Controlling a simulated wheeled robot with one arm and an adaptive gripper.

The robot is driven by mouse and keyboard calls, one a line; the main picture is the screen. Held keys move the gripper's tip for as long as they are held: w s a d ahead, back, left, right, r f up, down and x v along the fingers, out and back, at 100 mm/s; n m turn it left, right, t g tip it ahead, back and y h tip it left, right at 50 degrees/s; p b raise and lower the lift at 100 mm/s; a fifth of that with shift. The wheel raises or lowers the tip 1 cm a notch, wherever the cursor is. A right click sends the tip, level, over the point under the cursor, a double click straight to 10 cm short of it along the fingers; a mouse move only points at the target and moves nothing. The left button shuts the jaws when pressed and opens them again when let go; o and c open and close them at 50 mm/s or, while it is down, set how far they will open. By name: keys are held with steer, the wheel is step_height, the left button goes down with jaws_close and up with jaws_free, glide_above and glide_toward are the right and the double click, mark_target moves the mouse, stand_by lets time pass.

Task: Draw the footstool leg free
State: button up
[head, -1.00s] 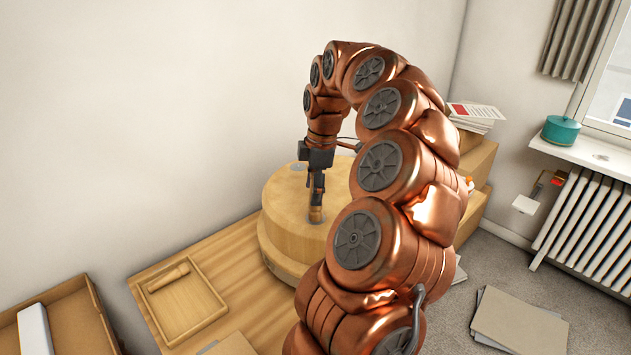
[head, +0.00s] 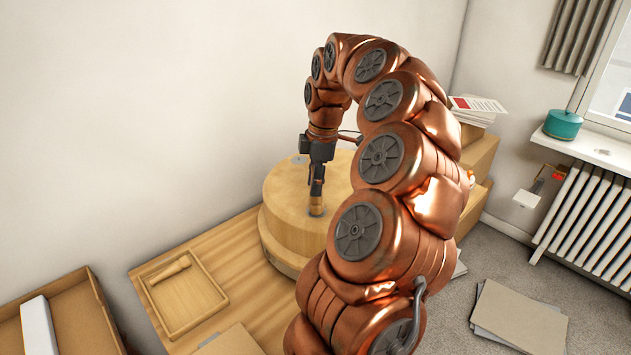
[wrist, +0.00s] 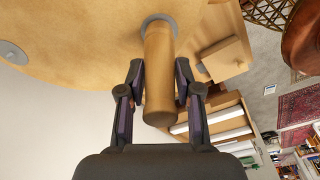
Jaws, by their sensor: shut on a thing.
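The footstool (head: 285,215) is a round pale wooden body lying on the wooden surface. Its short wooden leg (head: 316,209) stands up from the top, and its foot meets a grey round plate (wrist: 149,19) in the wrist view. My gripper (head: 316,188) points down and is shut on the leg. In the wrist view the leg (wrist: 159,75) lies between my two fingers (wrist: 158,90). I cannot tell whether there is a gap at the plate. Another grey plate (wrist: 12,53) on the footstool has no leg on it.
A shallow wooden tray (head: 190,322) holding a loose leg-like piece (head: 170,271) lies to the left. An open cardboard box (head: 85,310) is at the far left. Cardboard boxes (head: 478,160) stand behind my arm, under papers (head: 478,106). A flat cardboard stack (head: 518,320) lies on the carpet.

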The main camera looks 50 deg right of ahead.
mark_target(313, 167)
jaws_close()
steer(key=shift+r, duration=0.2)
steer(key=shift+r+p, duration=0.45)
steer(key=shift+r, duration=0.35)
steer(key=shift+r, duration=0.1)
steer(key=shift+r+p, duration=0.85)
steer(key=shift+r, duration=1.05)
steer(key=shift+w, duration=0.1)
